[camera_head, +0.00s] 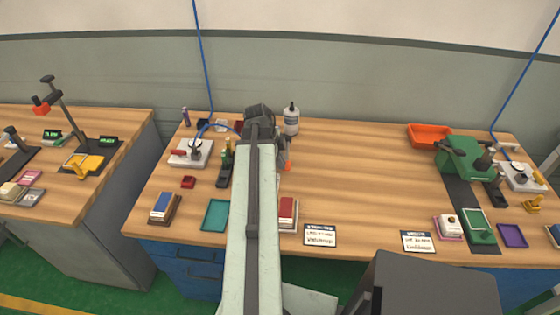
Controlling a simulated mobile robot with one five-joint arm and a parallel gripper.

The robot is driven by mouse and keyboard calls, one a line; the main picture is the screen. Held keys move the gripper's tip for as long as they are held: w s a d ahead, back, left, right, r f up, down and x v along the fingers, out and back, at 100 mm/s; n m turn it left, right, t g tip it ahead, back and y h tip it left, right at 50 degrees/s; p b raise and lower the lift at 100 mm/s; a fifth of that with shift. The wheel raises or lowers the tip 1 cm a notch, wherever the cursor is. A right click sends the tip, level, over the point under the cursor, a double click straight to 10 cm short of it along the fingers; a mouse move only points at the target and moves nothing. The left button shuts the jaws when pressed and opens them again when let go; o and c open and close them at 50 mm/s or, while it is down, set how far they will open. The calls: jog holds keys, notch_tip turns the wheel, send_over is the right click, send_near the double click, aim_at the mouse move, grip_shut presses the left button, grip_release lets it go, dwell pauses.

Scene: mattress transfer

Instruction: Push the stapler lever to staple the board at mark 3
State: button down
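My arm reaches from the bottom middle up to the back of the middle bench. My gripper (260,120) is dark and seen from behind, so its fingers and what they touch are hidden. I cannot surely pick out the stapler, its lever, the board or mark 3. A dark narrow device (225,174) with small green parts stands just left of my arm. A grey and orange item (285,158) is partly hidden just right of it. A green machine (464,158) stands on a dark strip at the right, with a green plate (480,226) in front.
A white bottle (291,119) stands close right of my gripper. A pale block with a red handle (191,152) is at the left. A teal tray (216,215) and a red-topped block (288,213) flank my arm. The bench between arm and green machine is clear.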

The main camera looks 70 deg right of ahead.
jog(key=shift+s, duration=0.4)
